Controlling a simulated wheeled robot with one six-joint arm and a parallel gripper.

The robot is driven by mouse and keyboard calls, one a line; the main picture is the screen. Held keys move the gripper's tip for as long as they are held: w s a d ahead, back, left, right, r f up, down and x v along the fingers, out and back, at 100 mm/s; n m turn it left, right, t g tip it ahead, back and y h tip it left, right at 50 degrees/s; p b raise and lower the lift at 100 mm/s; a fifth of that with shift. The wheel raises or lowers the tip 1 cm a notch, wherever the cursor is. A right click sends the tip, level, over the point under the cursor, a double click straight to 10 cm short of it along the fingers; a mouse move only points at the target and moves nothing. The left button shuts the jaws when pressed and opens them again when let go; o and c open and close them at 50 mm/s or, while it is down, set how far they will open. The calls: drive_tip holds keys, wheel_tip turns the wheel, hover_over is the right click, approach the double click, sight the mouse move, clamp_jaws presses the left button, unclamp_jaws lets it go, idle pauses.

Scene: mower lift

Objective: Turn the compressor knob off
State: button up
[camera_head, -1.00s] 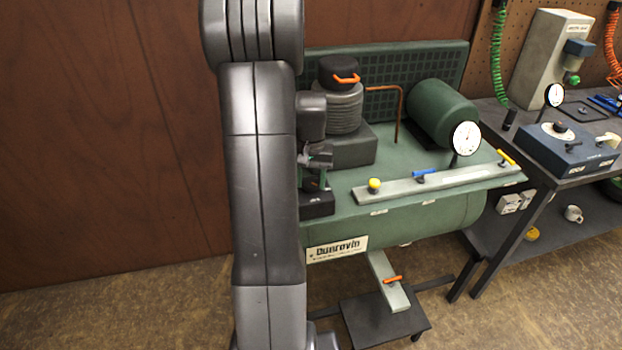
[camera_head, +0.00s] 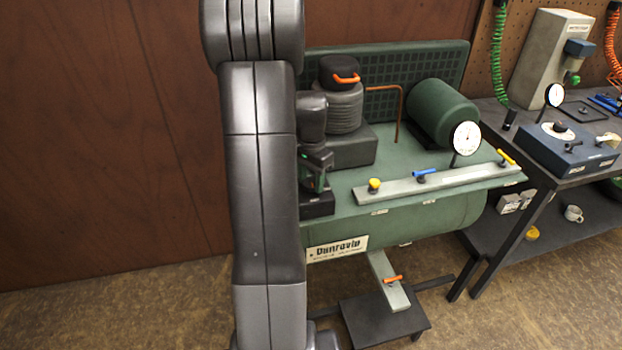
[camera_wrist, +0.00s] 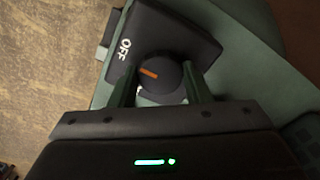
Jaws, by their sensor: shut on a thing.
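The compressor knob (camera_wrist: 160,76) is a round black dial with an orange mark, set in a black switch box (camera_wrist: 178,28). White "OFF" lettering shows on the box beside the knob in the wrist view. The orange mark does not line up squarely with the lettering that I can see. My gripper (camera_wrist: 159,82) is shut on the knob, one green finger on each side. In the head view the box (camera_head: 317,206) sits at the left end of the green compressor (camera_head: 400,222), and my arm hides the knob.
A grey rail with yellow (camera_head: 374,185), blue (camera_head: 425,173) and yellow (camera_head: 506,157) handles runs along the compressor's front, near a white gauge (camera_head: 466,138). A black motor with cooling fins (camera_head: 340,105) stands behind the box. A dark workbench (camera_head: 497,125) is at the right.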

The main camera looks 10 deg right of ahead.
sight(311, 182)
idle(0.4)
drive_tip(key=o, duration=1)
wheel_tip(311, 182, up, 14)
drive_tip(key=shift+f, duration=0.1)
wheel_tip(311, 182, down, 14)
drive_tip(key=shift+r, duration=0.1)
idle(0.4)
drive_tip(key=shift+r, duration=0.1)
